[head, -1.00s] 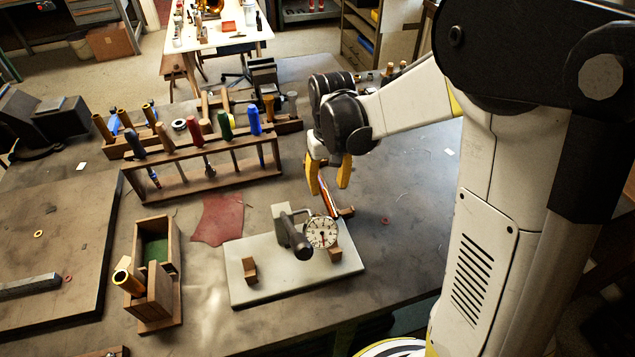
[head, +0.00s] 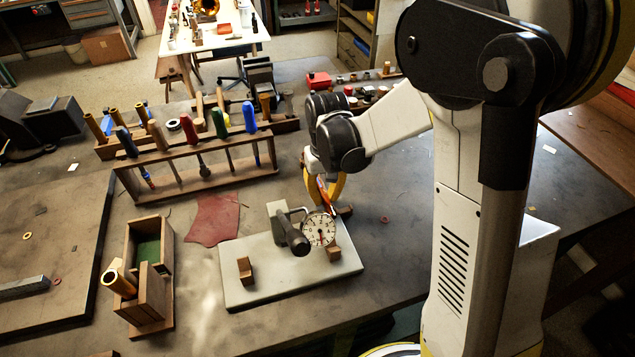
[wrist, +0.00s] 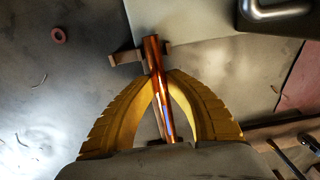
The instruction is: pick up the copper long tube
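The copper long tube (wrist: 155,62) is a shiny orange-brown rod, running from between my gripper's fingers past a small wooden block (wrist: 126,57) in the wrist view. In the head view the tube (head: 329,199) shows only in part, at the back edge of the grey plate behind the dial gauge. My gripper (wrist: 162,77) has its yellow fingers curved inward, with the tips against both sides of the tube. In the head view my gripper (head: 327,200) is low over the bench. I cannot tell whether the tube still touches the block.
The grey plate (head: 245,285) carries a dial gauge (head: 319,230) and wooden blocks, close in front of my gripper. A wooden rack (head: 200,180) of colored-handled tools stands to the left. A wooden box (head: 150,285) holds a brass tube (head: 119,282). Bench to the right is mostly clear.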

